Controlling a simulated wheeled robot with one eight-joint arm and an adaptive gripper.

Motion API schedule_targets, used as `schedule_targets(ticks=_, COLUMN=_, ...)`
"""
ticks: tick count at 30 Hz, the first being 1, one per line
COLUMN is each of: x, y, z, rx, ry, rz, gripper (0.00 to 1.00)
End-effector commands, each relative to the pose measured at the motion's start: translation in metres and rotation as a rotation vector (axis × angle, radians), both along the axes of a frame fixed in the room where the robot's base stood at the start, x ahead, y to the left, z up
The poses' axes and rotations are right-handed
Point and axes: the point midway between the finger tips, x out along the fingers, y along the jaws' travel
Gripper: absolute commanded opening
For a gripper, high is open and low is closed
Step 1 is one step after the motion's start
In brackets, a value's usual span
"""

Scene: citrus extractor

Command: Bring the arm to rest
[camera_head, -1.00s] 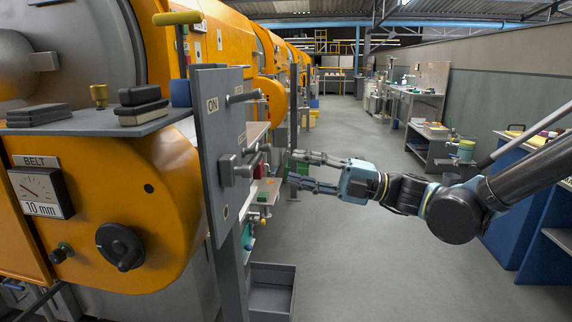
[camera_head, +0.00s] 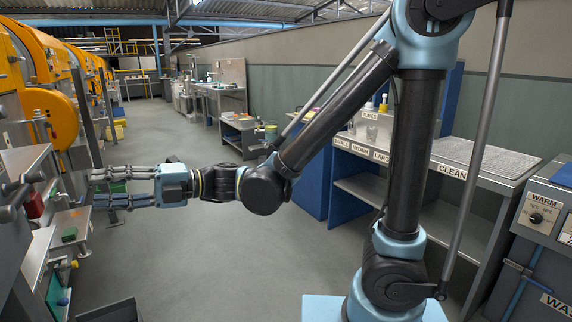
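My arm stretches from its base at the lower right across the head view to the left. Whether the fingertips touch anything there is not clear from this view.
Orange machines (camera_head: 47,115) line the left side. A grey bin (camera_head: 110,312) sits low at the bottom left. A labelled bench (camera_head: 440,163) stands on the right, beside a unit marked WARM (camera_head: 540,215). The grey floor aisle (camera_head: 205,255) is open.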

Motion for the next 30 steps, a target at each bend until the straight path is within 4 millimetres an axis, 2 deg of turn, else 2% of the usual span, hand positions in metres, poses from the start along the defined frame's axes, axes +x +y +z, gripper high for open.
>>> schedule_targets(ticks=8, x=0.074, y=-0.041, z=-0.023, rx=0.139, ry=-0.55, rz=-0.143, gripper=0.35)
schedule_targets(ticks=16, x=0.142, y=-0.098, z=-0.059, rx=0.211, ry=-1.133, rz=-0.175, gripper=0.35)
schedule_targets(ticks=23, x=0.193, y=-0.158, z=-0.094, rx=0.222, ry=-1.597, rz=-0.087, gripper=0.35)
schedule_targets(ticks=30, x=0.235, y=-0.234, z=-0.133, rx=0.2, ry=-2.011, rz=0.14, gripper=0.35)
